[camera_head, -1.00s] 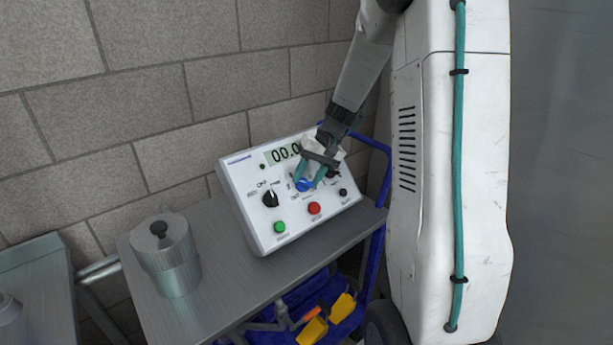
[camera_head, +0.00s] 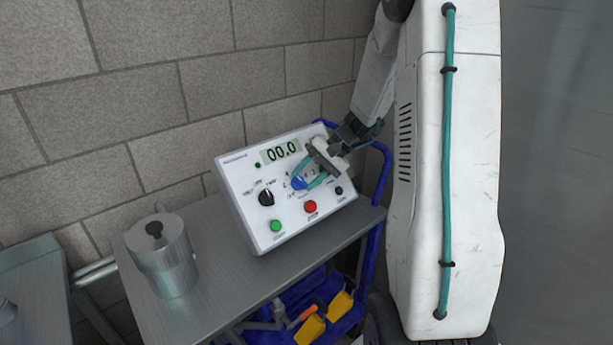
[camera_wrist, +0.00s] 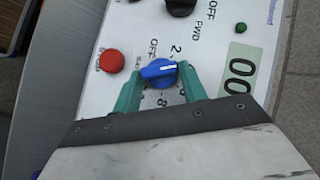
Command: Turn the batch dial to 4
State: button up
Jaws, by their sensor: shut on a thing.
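The batch dial is a blue knob on the white control panel (camera_head: 240,205), and it shows in the head view (camera_head: 298,184) and the wrist view (camera_wrist: 155,74). My gripper (camera_wrist: 160,72) is shut on it, one teal finger on each side. In the wrist view the knob's white pointer line points right, toward the finger on that side. OFF and 2 are printed above the knob and 8 below it. The mark the pointer faces is hidden by the finger, so I cannot tell its number.
The panel also carries a black selector (camera_head: 266,198), a green button (camera_head: 276,226), a red button (camera_head: 310,207), a small black knob (camera_head: 339,190) and a display (camera_head: 281,152) reading 00.0. A metal pot (camera_head: 162,258) stands left on the grey cart top (camera_head: 225,280).

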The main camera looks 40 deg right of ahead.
jog(key=o, duration=1)
jog(key=shift+v, duration=3.9)
